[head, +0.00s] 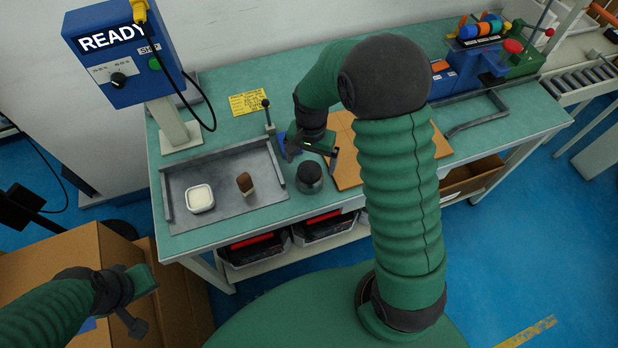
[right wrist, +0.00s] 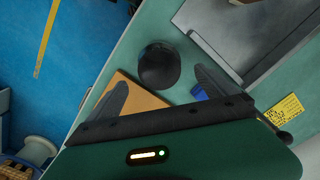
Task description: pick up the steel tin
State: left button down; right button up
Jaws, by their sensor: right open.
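A round tin with a dark top and a greyish side (head: 309,180), which I take for the steel tin, stands upright on the green bench just right of the grey tray. In the right wrist view the tin (right wrist: 158,65) lies beyond the fingertips, between their lines. My right gripper (head: 312,155) is open and empty, behind the tin in the head view; it also shows in the right wrist view (right wrist: 162,88). I see no contact with the tin. My left gripper (head: 138,305) is low at the left, beside the bench; its jaws are unclear.
The grey tray (head: 225,210) holds a white dish (head: 200,198) and a small brown-and-cream object (head: 245,184). A small lever (head: 268,115) stands behind. An orange-brown board (head: 345,175) lies right of the tin, partly hidden by my right arm. A blue READY panel (head: 125,55) rises at the left.

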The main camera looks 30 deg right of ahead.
aim_at(309, 176)
jog(key=f, duration=0.4)
jog(key=a+f, duration=0.1)
jog(key=f, duration=0.2)
jog(key=shift+s, duration=0.2)
jog(key=shift+d, duration=0.1)
jog(key=c, duration=1.5)
jog(key=shift+r, duration=0.1)
jog(key=shift+c, duration=0.2)
